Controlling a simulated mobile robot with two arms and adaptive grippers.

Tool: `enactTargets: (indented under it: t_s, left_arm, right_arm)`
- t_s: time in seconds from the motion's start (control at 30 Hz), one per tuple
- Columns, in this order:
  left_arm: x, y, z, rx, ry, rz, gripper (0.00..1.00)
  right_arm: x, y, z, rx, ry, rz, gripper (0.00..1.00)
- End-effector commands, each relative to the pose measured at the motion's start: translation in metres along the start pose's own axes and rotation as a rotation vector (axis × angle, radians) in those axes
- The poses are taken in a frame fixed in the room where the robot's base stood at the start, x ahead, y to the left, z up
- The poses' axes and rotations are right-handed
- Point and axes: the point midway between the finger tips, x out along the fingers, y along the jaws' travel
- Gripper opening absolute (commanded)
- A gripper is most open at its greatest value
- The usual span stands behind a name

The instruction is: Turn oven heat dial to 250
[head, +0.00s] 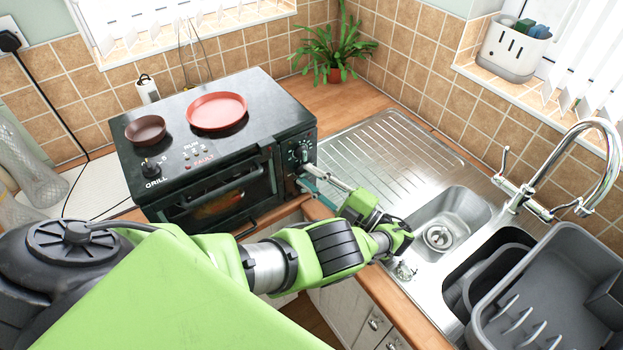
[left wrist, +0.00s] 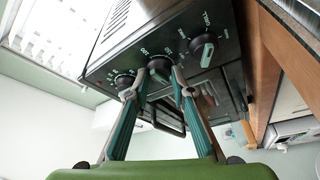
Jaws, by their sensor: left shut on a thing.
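The black countertop oven (head: 222,150) stands on the counter, with its dials on the front panel right of the glass door. In the left wrist view the panel shows a middle dial (left wrist: 160,66), a dial at left (left wrist: 124,81) and a dial at right (left wrist: 203,48) with a pale pointer. My left gripper (head: 308,179) reaches the panel from the front right. In the left wrist view its fingers (left wrist: 161,78) are shut on the middle dial, one on each side. The fingers partly hide that dial, and its exact setting is not readable. My right gripper is not in view.
A red pan (head: 216,111) and a smaller brown pan (head: 146,130) sit on the oven top. The sink (head: 447,222), tap (head: 605,150) and grey dish rack (head: 560,300) lie to the right. A potted plant (head: 335,50) stands in the back corner.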

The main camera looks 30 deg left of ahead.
Motion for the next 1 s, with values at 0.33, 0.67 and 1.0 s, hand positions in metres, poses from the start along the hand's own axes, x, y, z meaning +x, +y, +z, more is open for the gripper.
enactTargets:
  t_s: [0.33, 0.67, 1.0]
  left_arm:
    - [-0.0006, -0.0009, -0.0001, 0.021, -0.001, 0.007, 0.01]
    - [-0.0007, -0.0008, 0.0001, 0.021, -0.002, 0.007, 0.39]
    - [-0.0003, -0.0001, 0.0, 0.014, -0.001, 0.005, 0.39]
  right_arm:
    - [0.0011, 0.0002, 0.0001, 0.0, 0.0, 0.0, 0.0]
    - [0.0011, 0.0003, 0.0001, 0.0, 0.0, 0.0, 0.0]
    - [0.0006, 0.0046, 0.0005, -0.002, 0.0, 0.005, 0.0]
